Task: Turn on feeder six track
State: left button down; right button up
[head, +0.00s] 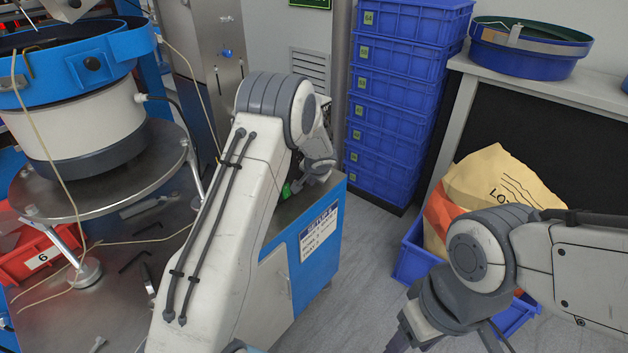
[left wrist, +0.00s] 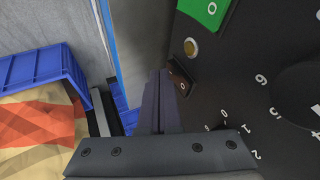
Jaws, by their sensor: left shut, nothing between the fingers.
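In the left wrist view, my left gripper (left wrist: 161,78) is shut and empty. Its fingertips are close to a dark rocker-like switch (left wrist: 181,78) on a black control panel (left wrist: 235,85); I cannot tell whether they touch. A round brass-coloured part (left wrist: 190,47) and a green piece marked O (left wrist: 206,10) are above the switch. A black dial (left wrist: 305,92) with white numbers is to the right. In the head view, my left arm hides most of the panel and the fingertips. The bowl feeder (head: 80,125), blue and white, stands at left beside a red bin labelled 6 (head: 38,262).
A blue cabinet (head: 318,235) stands under my left wrist. Stacked blue crates (head: 400,95) are behind it. A blue crate (head: 412,262) with a paper sack (head: 490,180) is at right, near my right arm. Grey floor (head: 365,285) is clear between them.

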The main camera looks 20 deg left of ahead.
pick_arm(q)
jog(key=b, duration=0.3)
jog(key=shift+a+f, duration=0.15)
jog(key=shift+f, duration=0.15)
jog(key=shift+w+r, duration=0.1)
jog(key=shift+r, duration=0.1)
jog(key=shift+r+p, duration=0.1)
jog(key=shift+p, duration=0.2)
jog(key=shift+r, duration=0.1)
